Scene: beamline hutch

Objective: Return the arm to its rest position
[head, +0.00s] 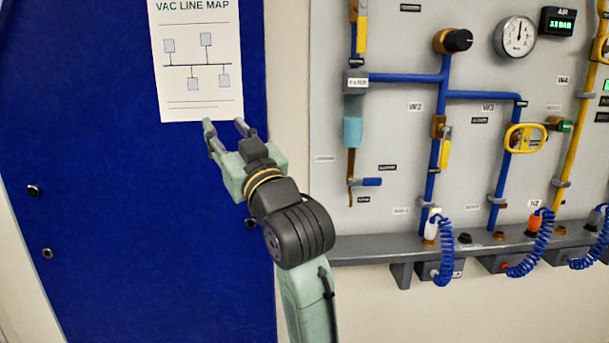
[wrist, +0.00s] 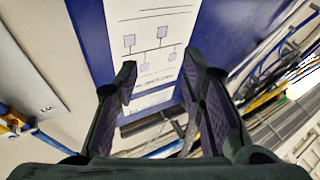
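My gripper (head: 224,126) is raised in front of the blue panel in the head view, just below the lower edge of a white sheet titled "VAC LINE MAP" (head: 198,50). Its two fingers are spread apart with nothing between them. In the wrist view my gripper (wrist: 156,88) also shows open and empty, with the white sheet (wrist: 150,30) beyond the fingertips. My arm comes up from the bottom middle of the head view. I cannot tell how far the fingertips are from the panel.
A grey pipe board (head: 400,200) with blue and yellow pipes, a gauge (head: 518,36) and a yellow-handled valve (head: 525,138) stands to the right. Below it a grey ledge (head: 380,248) sticks out, with coiled blue hoses (head: 445,250). The blue panel (head: 100,120) is mostly bare at left.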

